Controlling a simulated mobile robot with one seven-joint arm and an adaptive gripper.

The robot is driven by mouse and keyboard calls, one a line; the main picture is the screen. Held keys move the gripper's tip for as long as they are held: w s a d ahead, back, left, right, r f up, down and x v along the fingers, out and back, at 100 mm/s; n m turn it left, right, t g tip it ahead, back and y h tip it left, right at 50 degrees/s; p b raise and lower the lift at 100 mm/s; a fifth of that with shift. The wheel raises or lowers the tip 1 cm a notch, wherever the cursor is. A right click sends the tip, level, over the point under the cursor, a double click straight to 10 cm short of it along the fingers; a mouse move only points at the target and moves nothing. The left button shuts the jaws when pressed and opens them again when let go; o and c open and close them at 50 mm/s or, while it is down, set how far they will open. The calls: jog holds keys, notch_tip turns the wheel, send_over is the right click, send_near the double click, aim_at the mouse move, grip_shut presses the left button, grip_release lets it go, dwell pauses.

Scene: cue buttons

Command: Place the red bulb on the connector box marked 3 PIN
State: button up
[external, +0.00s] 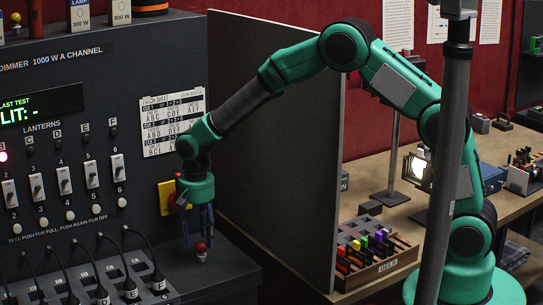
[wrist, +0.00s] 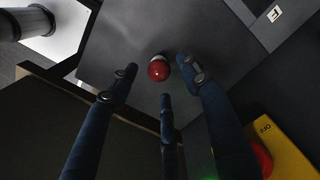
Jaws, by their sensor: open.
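The red bulb (external: 201,247) has a pale base and stands on the dark bench top (external: 218,276) below the dimmer panel. It also shows in the wrist view (wrist: 158,70), ahead of the fingertips. My gripper (external: 200,236) points down right above the bulb. In the wrist view my gripper (wrist: 162,85) has its three dark blue fingers spread around the bulb, open, with nothing clasped. I cannot make out a connector box marked 3 PIN; a small label behind the grey partition's right edge is cut off.
A grey partition (external: 275,110) stands right of the bench. A yellow plate with a red OFF button (wrist: 262,158) is close to my gripper. Plugged cables (external: 130,285) line the bench front left. A wooden gel tray (external: 375,262) lies on the table beyond the partition.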

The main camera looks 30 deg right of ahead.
aim_at(201, 243)
jog(key=shift+f, duration=0.2)
jog(key=shift+f, duration=2.5)
jog(key=c, duration=1)
jog(key=shift+c, duration=0.6)
jog(key=shift+r, duration=0.15)
notch_tip(201, 243, up, 10)
jog(key=shift+f, duration=0.1)
